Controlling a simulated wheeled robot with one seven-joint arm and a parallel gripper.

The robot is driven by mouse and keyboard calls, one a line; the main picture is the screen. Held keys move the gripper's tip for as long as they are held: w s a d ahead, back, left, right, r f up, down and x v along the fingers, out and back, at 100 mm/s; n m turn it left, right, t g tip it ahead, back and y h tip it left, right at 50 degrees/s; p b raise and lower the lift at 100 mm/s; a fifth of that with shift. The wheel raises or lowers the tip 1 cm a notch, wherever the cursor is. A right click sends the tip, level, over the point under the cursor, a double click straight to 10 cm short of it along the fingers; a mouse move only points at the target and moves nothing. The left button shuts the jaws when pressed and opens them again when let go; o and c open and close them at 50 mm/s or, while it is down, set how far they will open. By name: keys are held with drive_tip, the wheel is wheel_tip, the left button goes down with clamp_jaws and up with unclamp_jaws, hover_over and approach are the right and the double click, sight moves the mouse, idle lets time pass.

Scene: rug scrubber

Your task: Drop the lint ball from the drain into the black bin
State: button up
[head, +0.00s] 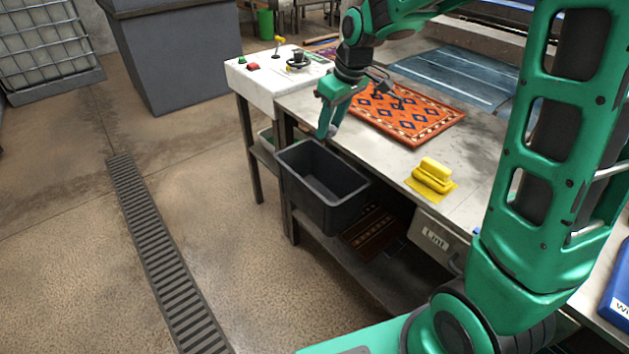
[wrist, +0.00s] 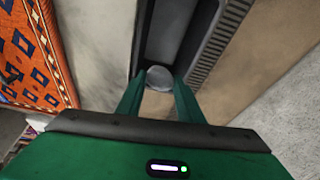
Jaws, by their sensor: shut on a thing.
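The lint ball is a small grey ball (wrist: 160,78) between my fingertips in the wrist view. My gripper (wrist: 160,88) is shut on it. In the head view my gripper (head: 327,130) points down at the table's front edge, over the back left part of the black bin's rim. The ball cannot be made out in the head view. The black bin (head: 325,197) is an open box hung at the table's front side, and the inside that shows looks empty. In the wrist view the bin (wrist: 203,50) lies below and beyond the fingertips.
The metal table (head: 400,170) carries an orange patterned rug (head: 415,118) and a yellow scrub brush (head: 432,175). A white control panel (head: 270,80) with buttons stands at the left. A drain grate (head: 160,250) runs along the floor. The floor left of the bin is clear.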

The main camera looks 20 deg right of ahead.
drive_tip(key=shift+f, duration=2.95)
drive_tip(key=o, duration=1.1)
drive_tip(key=shift+c, duration=0.2)
drive_tip(key=shift+r, duration=0.15)
drive_tip(key=v, duration=1)
drive_tip(key=shift+r, duration=0.2)
drive_tip(key=shift+d, duration=0.1)
drive_tip(key=s+d+f+m+g, duration=0.1)
drive_tip(key=s+d+m, duration=0.3)
drive_tip(key=s, duration=0.6)
drive_tip(key=s+d+f+m+g+h, duration=0.1)
drive_tip(key=s+d+m, duration=0.3)
drive_tip(key=s, duration=0.7)
drive_tip(key=s+d+f+m+g, duration=0.1)
drive_tip(key=s+d+f+m, duration=0.1)
drive_tip(key=s+d+m, duration=0.2)
drive_tip(key=s+d, duration=0.3)
drive_tip(key=s, duration=0.4)
drive_tip(key=shift+s+d+f, duration=0.15)
drive_tip(key=shift+d+f, duration=0.1)
